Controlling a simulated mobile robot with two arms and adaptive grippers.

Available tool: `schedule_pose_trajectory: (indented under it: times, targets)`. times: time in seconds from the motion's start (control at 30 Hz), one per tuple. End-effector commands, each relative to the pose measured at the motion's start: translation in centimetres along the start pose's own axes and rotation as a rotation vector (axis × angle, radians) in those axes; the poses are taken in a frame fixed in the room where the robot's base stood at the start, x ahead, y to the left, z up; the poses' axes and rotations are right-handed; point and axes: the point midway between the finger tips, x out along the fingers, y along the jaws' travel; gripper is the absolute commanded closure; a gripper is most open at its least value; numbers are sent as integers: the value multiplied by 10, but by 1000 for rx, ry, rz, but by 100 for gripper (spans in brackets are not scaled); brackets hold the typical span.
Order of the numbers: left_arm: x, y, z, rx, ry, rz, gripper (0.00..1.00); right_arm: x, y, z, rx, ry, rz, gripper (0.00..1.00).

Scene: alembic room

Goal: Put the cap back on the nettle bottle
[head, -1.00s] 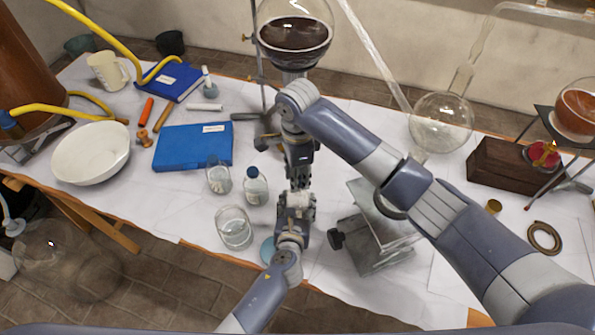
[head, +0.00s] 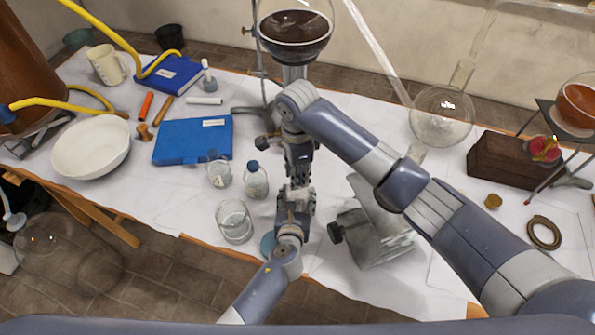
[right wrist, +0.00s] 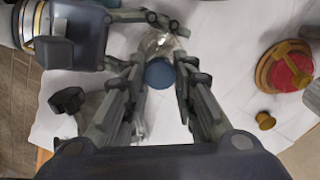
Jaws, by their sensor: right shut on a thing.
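A blue cap (right wrist: 160,73) sits between the fingertips of my right gripper (right wrist: 163,82), which is shut on it. A clear glass bottle (right wrist: 160,43) shows just beyond the cap, beside the fingers of my left gripper (right wrist: 150,18). The left gripper appears closed around the bottle, but its far finger is partly hidden. In the head view, my right gripper (head: 299,172) points down right above my left gripper (head: 296,200). The cap is hidden there, and I cannot tell whether it touches the bottle's mouth.
A lab jack (head: 372,235) stands close on the right. A stand with a dark-filled flask (head: 293,38) is behind.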

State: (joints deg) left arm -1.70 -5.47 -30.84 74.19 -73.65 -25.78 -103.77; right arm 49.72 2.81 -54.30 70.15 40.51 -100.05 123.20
Motion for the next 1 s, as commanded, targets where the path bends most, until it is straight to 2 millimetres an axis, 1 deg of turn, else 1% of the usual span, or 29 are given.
schedule_pose_trajectory:
  times: [0.27,0.87,0.9,1.0]
  targets:
    - [0,0,-1,1,2,1,89,0,0,0,0,1,0,82]
    - [0,0,-1,1,2,1,89,12,0,0,0,1,1,82]
    - [0,0,-1,1,2,1,100,11,0,0,1,1,0,82]
    - [0,0,-1,0,2,1,100,12,0,0,38,-1,1,82]
